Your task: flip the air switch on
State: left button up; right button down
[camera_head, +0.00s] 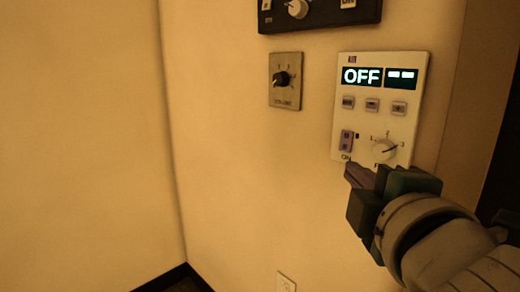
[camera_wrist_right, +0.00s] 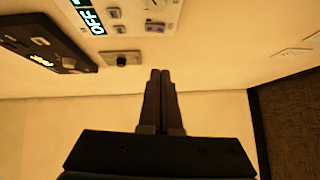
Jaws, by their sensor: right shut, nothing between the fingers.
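A white control panel (camera_head: 417,110) hangs on the wall at the right of the head view, its display (camera_head: 379,77) reading OFF. A small purple-grey rocker switch (camera_head: 347,142) sits at its lower left, beside a white knob (camera_head: 384,150). My right gripper (camera_head: 360,174) is just below the switch, its fingers shut and empty; I cannot tell if they touch the panel. In the right wrist view the shut fingers (camera_wrist_right: 160,75) point up the picture towards the wall, with the panel (camera_wrist_right: 138,12) at the top edge. My left gripper is not in view.
A metal plate with a black knob (camera_head: 282,78) is left of the panel. A dark device (camera_head: 325,14) is above. A small wall plate (camera_head: 286,282) is low down. The wall at left is bare; a dark opening (camera_head: 506,150) lies at the right edge.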

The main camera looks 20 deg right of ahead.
jog(key=b, duration=0.1)
send_near(339, 147)
jog(key=w+a, duration=0.1)
jog(key=w, duration=0.3)
jog(key=shift+w+d+f, duration=0.15)
jog(key=shift+w+d, duration=0.2)
jog(key=shift+d, duration=0.45)
jog(key=shift+w+d+f, duration=0.1)
jog(key=shift+w+d, duration=0.25)
jog(key=shift+d, duration=0.4)
